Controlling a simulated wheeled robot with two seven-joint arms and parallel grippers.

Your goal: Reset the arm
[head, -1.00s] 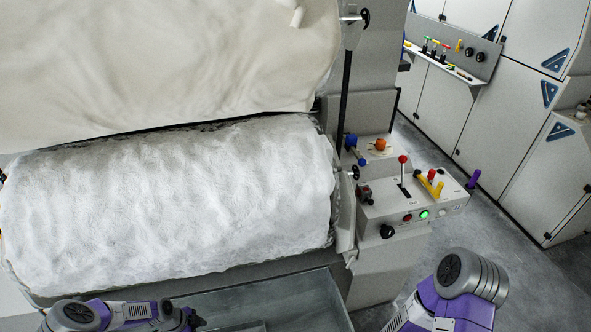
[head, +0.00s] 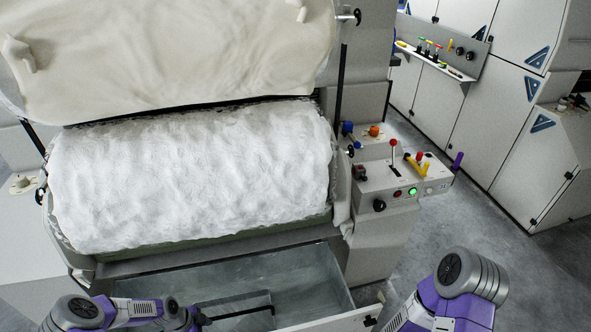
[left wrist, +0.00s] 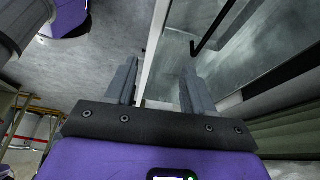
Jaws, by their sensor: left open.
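My left gripper (left wrist: 159,66) is open in the left wrist view, with its two dark grey fingers apart. A pale upright edge of the metal drawer shows between the fingers; I cannot tell whether they touch it. In the head view my left arm (head: 130,308) comes in low at the left, and its fingers are not clear there. My right arm (head: 460,290) is bent at the lower right, and its gripper is out of the frame.
An open metal drawer (head: 325,275) with a black rod (head: 240,313) stands below the white fibre roll (head: 190,175). The control box (head: 400,185) with levers is right of the roll. Grey floor (head: 480,215) is clear at right.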

